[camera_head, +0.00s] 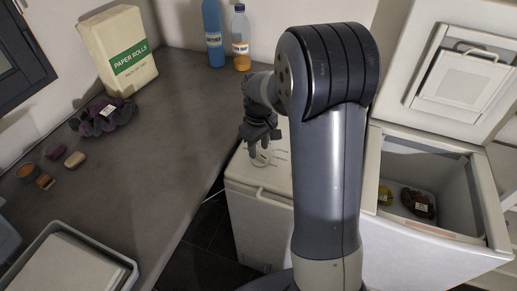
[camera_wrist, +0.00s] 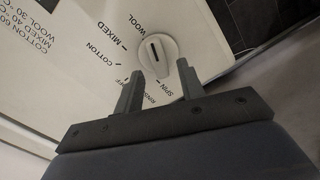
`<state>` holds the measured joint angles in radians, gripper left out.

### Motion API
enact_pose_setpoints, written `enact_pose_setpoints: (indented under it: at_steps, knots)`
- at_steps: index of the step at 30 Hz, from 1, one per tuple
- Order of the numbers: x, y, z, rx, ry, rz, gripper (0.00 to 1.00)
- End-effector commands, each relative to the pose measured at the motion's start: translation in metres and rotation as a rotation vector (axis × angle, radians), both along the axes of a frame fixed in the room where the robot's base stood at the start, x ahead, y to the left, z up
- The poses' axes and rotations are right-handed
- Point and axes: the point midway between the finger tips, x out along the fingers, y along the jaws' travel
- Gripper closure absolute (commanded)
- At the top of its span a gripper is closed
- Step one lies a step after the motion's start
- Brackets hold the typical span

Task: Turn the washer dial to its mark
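The washer dial (camera_wrist: 158,53) is a white round knob with a dark slot in the wrist view. Printed labels around it include MIXED, WOOL, COTTON, RINSE and SPIN. The slot lies roughly along the picture's vertical, slightly tilted; which mark is the target I cannot tell. My gripper (camera_wrist: 158,82) is open, its two fingers apart with the dial just beyond and between their tips; contact is not clear. In the head view my gripper (camera_head: 262,146) is over the closed washer's white top (camera_head: 262,180), and the dial (camera_head: 261,158) shows just below it.
A gap separates counter and washer.

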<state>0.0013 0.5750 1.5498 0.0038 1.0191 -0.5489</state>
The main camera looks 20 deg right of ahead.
Motion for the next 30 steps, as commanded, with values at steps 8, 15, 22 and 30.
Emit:
enact_pose_setpoints:
  at_steps: [8, 15, 22, 30]
  knots:
    - [0.0, 0.0, -0.018, 0.001, -0.001, 0.0, 0.63]
    - [0.0, 0.0, -0.018, 0.001, -0.001, 0.0, 0.64]
    - [0.0, 0.0, -0.018, 0.001, -0.001, 0.0, 0.83]
    - [0.0, 0.0, -0.018, 0.0, 0.0, 0.0, 1.0]
